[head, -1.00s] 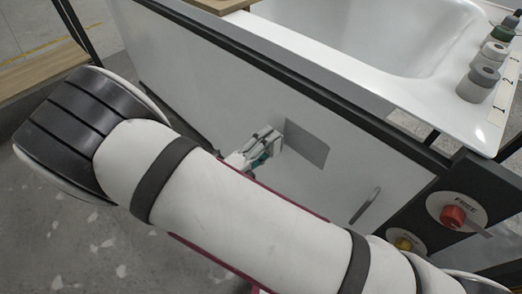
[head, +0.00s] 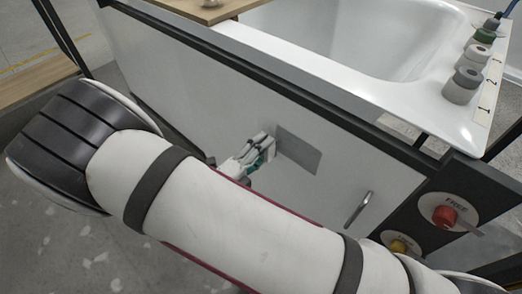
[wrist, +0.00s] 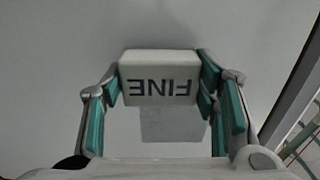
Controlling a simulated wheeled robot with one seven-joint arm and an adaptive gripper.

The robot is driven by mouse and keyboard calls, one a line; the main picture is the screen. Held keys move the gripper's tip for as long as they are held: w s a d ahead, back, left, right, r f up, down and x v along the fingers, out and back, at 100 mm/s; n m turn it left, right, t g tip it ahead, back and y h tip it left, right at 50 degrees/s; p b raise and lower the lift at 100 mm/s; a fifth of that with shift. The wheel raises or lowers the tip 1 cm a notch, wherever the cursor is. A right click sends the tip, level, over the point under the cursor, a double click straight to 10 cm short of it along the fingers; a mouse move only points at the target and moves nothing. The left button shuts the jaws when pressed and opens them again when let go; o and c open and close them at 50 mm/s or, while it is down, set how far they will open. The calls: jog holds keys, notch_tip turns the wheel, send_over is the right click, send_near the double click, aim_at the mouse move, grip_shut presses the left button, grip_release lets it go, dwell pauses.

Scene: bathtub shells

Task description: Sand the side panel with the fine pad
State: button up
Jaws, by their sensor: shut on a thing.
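My gripper (head: 260,152) is at the white side panel (head: 225,110) of the tub, just left of a grey rectangular patch (head: 299,152) on that panel. In the wrist view its fingers are shut on a white block, the fine pad (wrist: 160,72), marked FINE, which reads upside down there. The pad is between the teal-lined fingers. The grey patch also shows in the wrist view (wrist: 172,128), below the pad and partly covered by it. I cannot tell whether the pad touches the panel. My arm hides part of the panel's lower area in the head view.
The white tub (head: 345,30) is above the panel behind a dark rail (head: 330,108). Several round pieces (head: 462,86) stand on its right rim by a numbered strip. A metal handle (head: 358,209) and a dark box with a red knob (head: 444,215) are at the right.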

jog(key=shift+x, duration=0.8)
jog(key=shift+s, duration=0.1)
